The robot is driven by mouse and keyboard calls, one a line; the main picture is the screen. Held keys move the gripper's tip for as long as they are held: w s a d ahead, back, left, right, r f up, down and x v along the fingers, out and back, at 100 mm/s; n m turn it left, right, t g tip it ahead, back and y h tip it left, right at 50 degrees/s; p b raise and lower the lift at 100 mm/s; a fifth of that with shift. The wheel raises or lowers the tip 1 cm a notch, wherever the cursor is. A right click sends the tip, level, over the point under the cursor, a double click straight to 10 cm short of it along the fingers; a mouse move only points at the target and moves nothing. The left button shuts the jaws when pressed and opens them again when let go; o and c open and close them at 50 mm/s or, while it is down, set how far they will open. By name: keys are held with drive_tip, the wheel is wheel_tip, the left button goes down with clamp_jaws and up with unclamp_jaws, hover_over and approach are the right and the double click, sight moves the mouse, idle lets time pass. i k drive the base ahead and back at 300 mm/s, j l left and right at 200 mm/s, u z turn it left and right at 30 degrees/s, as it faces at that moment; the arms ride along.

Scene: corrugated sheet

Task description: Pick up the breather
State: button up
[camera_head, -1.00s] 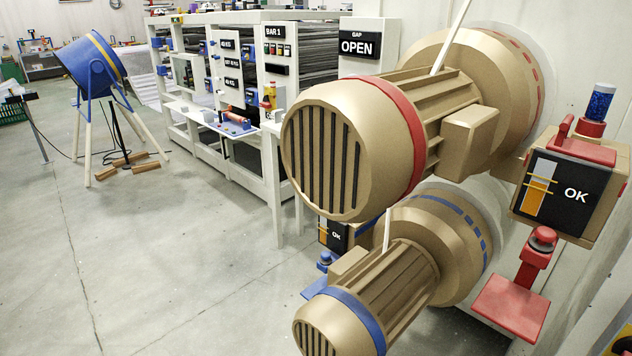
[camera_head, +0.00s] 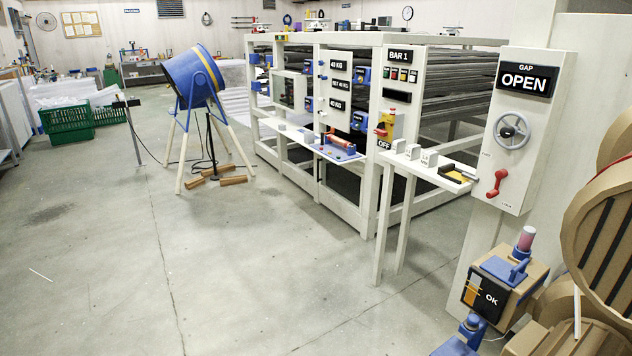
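A small upright cylinder with a pink body and a pale top (camera_head: 526,238) stands on the blue fitting (camera_head: 506,268) of a tan box at the lower right. It looks like a breather, but I cannot tell whether it is the one named in the task. The box (camera_head: 492,290) has a black face reading OK with a yellow and white gauge. My gripper is not in view.
A tan ribbed motor (camera_head: 605,235) fills the right edge. A white panel reading OPEN (camera_head: 526,120) has a grey wheel and red lever. A narrow white shelf (camera_head: 425,168) holds small items. A blue drum (camera_head: 194,75) stands on legs. The floor (camera_head: 250,270) at left is clear.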

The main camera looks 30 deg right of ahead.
sight(527, 235)
drive_tip(key=i+j+z, duration=0.1)
drive_tip(key=i, duration=0.5)
drive_tip(key=i+j+z, duration=0.15)
drive_tip(key=i, duration=0.45)
drive_tip(key=i+z, duration=0.55)
drive_tip(key=z, duration=0.15)
drive_tip(key=i+j+z, duration=0.15)
drive_tip(key=z, duration=0.2)
drive_tip(key=i+z, duration=0.2)
drive_tip(key=z, duration=0.2)
drive_tip(key=i+j+z, duration=0.15)
drive_tip(key=z, duration=0.25)
drive_tip(key=i+j+z, duration=0.2)
drive_tip(key=z, duration=0.2)
drive_tip(key=i+j+z, duration=0.25)
drive_tip(key=z, duration=0.2)
drive_tip(key=i+j+z, duration=0.3)
drive_tip(key=z, duration=0.15)
drive_tip(key=i+j+z, duration=0.25)
drive_tip(key=i+j, duration=0.25)
drive_tip(key=i, duration=0.1)
